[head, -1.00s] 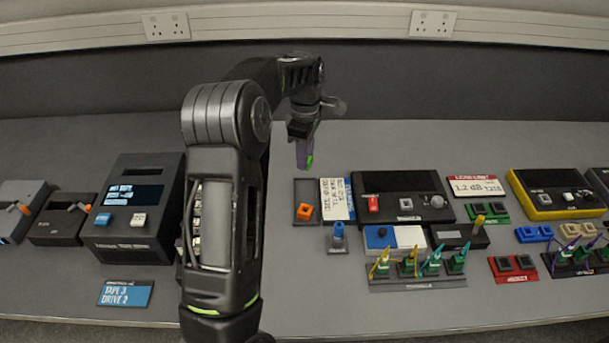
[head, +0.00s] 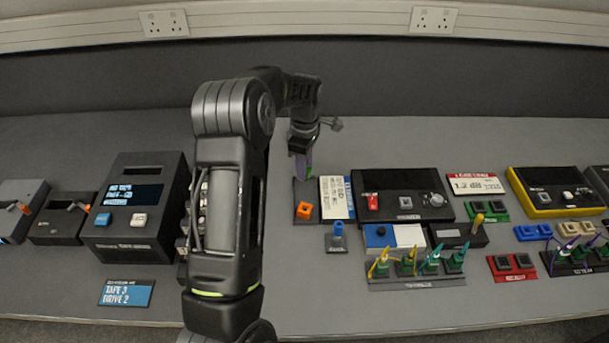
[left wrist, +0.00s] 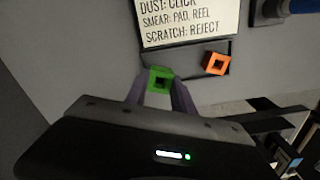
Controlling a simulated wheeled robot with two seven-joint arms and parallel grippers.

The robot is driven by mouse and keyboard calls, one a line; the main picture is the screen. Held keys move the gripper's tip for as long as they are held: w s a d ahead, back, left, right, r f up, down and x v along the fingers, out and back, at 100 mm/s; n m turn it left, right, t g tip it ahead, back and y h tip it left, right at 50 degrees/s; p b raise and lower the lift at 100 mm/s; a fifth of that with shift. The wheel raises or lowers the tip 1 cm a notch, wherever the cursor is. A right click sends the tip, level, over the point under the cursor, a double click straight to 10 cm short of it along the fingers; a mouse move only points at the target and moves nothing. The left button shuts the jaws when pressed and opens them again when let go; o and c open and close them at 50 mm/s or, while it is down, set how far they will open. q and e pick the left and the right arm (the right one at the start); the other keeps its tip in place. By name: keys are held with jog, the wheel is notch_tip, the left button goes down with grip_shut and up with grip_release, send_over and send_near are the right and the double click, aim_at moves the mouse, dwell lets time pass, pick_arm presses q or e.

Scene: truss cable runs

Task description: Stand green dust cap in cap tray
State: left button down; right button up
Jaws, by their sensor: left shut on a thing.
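The green dust cap (left wrist: 160,80) is between the two finger tips of my left gripper (left wrist: 158,88) in the left wrist view. That gripper is shut on it. In the head view my left gripper (head: 303,165) is over the back end of the dark cap tray (head: 305,217), and only a sliver of green shows at its fingers. An orange cap (head: 304,209) stands in the front part of the tray, and it also shows in the left wrist view (left wrist: 216,63). I cannot tell whether the green cap touches the tray. My right gripper is not in view.
A white instruction card (head: 337,198) lies right of the tray. A blue-topped piece (head: 338,236) on a grey base stands in front. A black device with a red switch (head: 405,195) is further right. Clear table lies behind the tray.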

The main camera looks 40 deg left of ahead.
pick_arm(q)
notch_tip(320, 180, down, 3)
jog(key=shift+f+p, duration=0.1)
jog(key=shift+p, duration=0.35)
jog(key=shift+f, duration=0.2)
jog(key=shift+f, duration=0.2)
jog(key=c, duration=1.1)
grip_release()
jog(key=shift+o, duration=0.2)
jog(key=shift+r, duration=0.1)
